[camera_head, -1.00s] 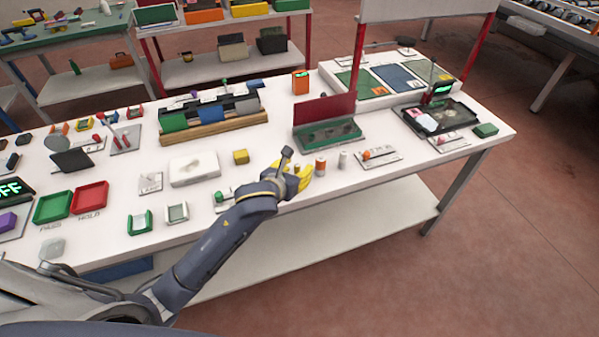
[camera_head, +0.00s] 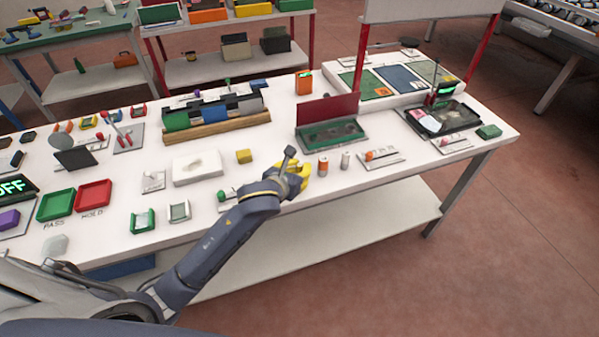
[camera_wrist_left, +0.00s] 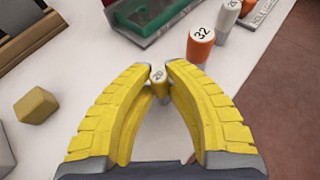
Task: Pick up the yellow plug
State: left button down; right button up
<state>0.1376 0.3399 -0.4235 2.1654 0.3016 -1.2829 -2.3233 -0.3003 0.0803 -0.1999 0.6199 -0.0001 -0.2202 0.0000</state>
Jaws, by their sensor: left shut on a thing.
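The yellow plug (camera_wrist_left: 159,76) has a pale top marked 20. It stands between the fingertips of my left gripper (camera_wrist_left: 160,92) in the left wrist view, and the yellow fingers are shut on it. In the head view my left gripper (camera_head: 301,174) is low over the front part of the white table, and its fingers mostly hide the plug there. I cannot tell whether the plug is clear of the table. My right gripper is not in view.
An orange plug (camera_wrist_left: 201,44) marked 32 stands just beyond the fingertips, with a grey plug (camera_head: 346,160) further right. A green tray with a red lid (camera_head: 327,110) lies behind. A yellow block (camera_head: 244,156) and a white box (camera_head: 197,167) sit to the left.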

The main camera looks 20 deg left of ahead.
aim_at(299, 165)
pick_arm(q)
notch_tip(299, 165, up, 20)
dwell(0.9)
dwell(0.7)
